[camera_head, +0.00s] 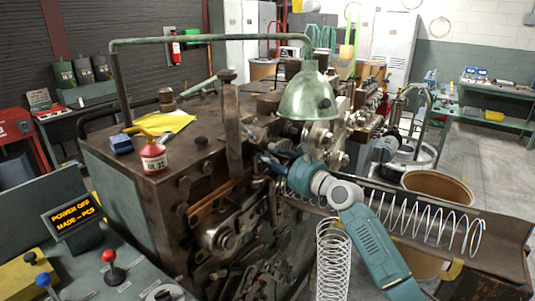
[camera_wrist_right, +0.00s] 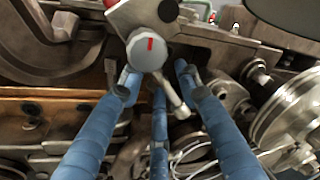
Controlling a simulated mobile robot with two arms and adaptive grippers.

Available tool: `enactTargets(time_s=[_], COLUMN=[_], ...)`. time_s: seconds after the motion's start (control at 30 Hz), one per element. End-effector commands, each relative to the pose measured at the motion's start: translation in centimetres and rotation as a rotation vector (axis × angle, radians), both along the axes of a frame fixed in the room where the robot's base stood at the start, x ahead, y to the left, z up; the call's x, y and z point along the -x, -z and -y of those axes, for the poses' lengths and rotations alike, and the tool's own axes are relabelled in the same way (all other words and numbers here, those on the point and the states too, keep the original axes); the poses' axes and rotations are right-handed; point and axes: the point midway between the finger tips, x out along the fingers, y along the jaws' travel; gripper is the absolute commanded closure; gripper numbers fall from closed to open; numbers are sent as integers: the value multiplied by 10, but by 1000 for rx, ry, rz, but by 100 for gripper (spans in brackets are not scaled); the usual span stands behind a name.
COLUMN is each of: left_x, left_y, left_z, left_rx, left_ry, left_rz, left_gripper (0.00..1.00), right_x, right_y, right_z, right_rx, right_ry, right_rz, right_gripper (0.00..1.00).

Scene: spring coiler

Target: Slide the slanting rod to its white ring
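My right gripper (camera_head: 268,163) reaches in from the lower right to the front of the coiling machine (camera_head: 150,210). In the right wrist view its blue fingers (camera_wrist_right: 158,72) are spread, with a gap between their tips. A slanting pale metal rod (camera_wrist_right: 172,93) shows between the fingers, beside a grey round knob (camera_wrist_right: 147,50) with a red mark. I cannot tell whether any finger touches the rod. I cannot make out a white ring for certain. In the head view the gripper and arm hide this part of the machine. My left gripper is not in view.
A green lamp shade (camera_head: 308,96) hangs just above my right gripper. An upright metal bar (camera_head: 232,130) stands to its left. A long wire spring (camera_head: 425,220) lies in a trough at the right.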

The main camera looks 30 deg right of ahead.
Motion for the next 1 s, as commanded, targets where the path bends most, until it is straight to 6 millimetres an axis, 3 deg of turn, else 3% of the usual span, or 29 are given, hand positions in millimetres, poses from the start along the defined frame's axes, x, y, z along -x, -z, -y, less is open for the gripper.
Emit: enactTargets(time_s=[0.33,0.5,0.73,1.0], left_x=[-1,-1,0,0], left_y=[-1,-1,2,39], left_z=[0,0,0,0], left_rx=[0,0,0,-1], left_ry=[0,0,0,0], left_rz=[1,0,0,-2], left_gripper=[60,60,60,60], right_x=[-4,-4,-4,-10], right_y=[1,0,3,34], right_z=[-1,-1,0,22], right_rx=[1,1,1,1], right_ry=[-1,0,0,2], right_rz=[0,-1,-1,-2], right_gripper=[69,100,100,100])
